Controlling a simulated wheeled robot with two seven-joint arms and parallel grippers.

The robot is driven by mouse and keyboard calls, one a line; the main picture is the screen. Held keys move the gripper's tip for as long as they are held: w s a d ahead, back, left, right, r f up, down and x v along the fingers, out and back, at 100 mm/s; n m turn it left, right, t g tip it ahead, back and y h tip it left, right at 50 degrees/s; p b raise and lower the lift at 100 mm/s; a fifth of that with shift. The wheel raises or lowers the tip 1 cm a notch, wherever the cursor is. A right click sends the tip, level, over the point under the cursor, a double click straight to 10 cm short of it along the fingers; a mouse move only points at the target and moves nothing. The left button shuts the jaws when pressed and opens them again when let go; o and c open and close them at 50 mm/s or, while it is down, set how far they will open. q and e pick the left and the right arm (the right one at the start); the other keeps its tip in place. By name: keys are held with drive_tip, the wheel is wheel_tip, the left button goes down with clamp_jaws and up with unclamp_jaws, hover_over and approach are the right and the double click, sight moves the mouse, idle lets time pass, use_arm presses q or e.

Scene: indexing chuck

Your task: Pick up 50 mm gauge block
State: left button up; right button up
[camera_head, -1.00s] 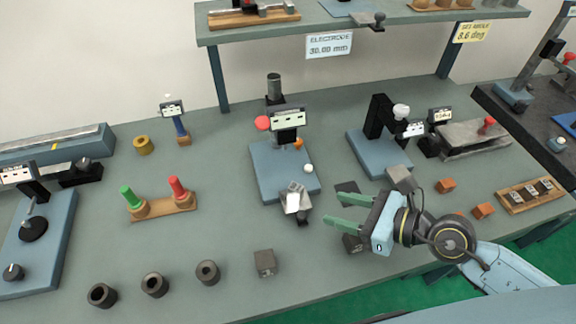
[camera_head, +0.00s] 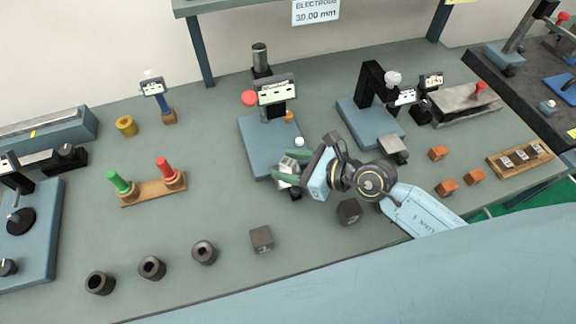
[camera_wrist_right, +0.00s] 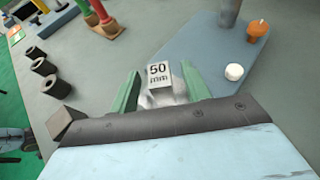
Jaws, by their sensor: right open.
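The 50 mm gauge block (camera_wrist_right: 160,73) is a small pale block with a "50 mm" label on its top, seen in the right wrist view. It also shows in the head view (camera_head: 288,163) at the front corner of a blue-based gauge stand (camera_head: 262,150). It appears to sit on a grey holder that is partly hidden. My right gripper (camera_head: 287,168) has its green fingers apart on either side of the block. In the right wrist view the fingers (camera_wrist_right: 160,90) flank it, with a gap visible at least on the left. My left gripper is not in view.
A dark cube (camera_head: 348,211) lies under my right arm and another dark block (camera_head: 261,240) lies left of it. Several dark rings stand along the front edge. A peg board (camera_head: 150,192) with green and red pegs is to the left. A second blue-based stand (camera_head: 370,122) is behind the arm.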

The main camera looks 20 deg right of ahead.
drive_tip(key=shift+x, duration=1.15)
drive_tip(key=shift+w+a+f, duration=0.1)
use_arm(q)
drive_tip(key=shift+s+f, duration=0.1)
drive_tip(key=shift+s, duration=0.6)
use_arm(e)
clamp_jaws()
